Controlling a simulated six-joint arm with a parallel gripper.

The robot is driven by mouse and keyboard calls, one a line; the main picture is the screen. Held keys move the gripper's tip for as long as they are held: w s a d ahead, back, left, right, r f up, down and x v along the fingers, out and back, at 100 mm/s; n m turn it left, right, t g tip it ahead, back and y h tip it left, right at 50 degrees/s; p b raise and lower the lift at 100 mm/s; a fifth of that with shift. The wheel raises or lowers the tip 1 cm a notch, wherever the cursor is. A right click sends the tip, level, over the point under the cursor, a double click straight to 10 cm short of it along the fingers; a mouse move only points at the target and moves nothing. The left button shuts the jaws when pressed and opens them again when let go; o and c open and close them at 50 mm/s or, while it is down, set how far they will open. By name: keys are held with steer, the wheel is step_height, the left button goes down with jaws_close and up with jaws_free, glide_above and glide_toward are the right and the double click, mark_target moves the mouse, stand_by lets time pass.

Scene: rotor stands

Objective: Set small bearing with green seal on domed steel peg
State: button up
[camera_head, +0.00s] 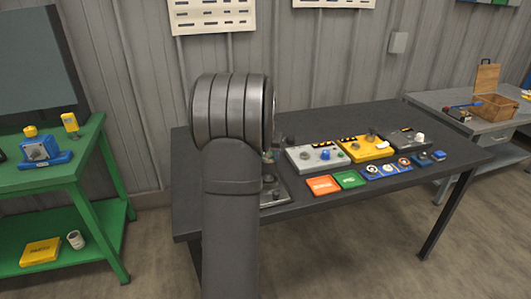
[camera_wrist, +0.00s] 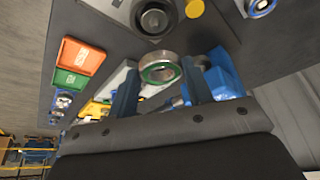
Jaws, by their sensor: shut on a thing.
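In the wrist view my gripper (camera_wrist: 159,72) is shut on the small bearing with green seal (camera_wrist: 160,74), a steel ring with a green face held between the two fingers. A round steel part on a grey plate (camera_wrist: 153,18) shows just beyond the bearing; it may be the domed steel peg, but its shape is unclear from this angle. The bearing appears apart from it. In the head view my arm hides the gripper, the bearing and most of a grey plate (camera_head: 275,197) at the table's left.
On the dark table (camera_head: 330,118) stand a light grey block (camera_head: 300,158), a yellow block (camera_head: 376,152) and a dark grey block (camera_head: 405,139). Orange (camera_head: 323,185) and green (camera_head: 349,179) trays lie in front, beside blue trays (camera_head: 385,171). A blue device (camera_wrist: 218,76) is close to the right finger.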

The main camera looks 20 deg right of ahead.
steer(key=shift+f, duration=3)
steer(key=shift+f, duration=0.9)
stand_by(0.4)
steer(key=o, duration=1.6)
steer(key=shift+r, duration=0.1)
steer(key=shift+r, duration=3.95)
steer(key=shift+f, duration=0.15)
steer(key=shift+f, duration=3.3)
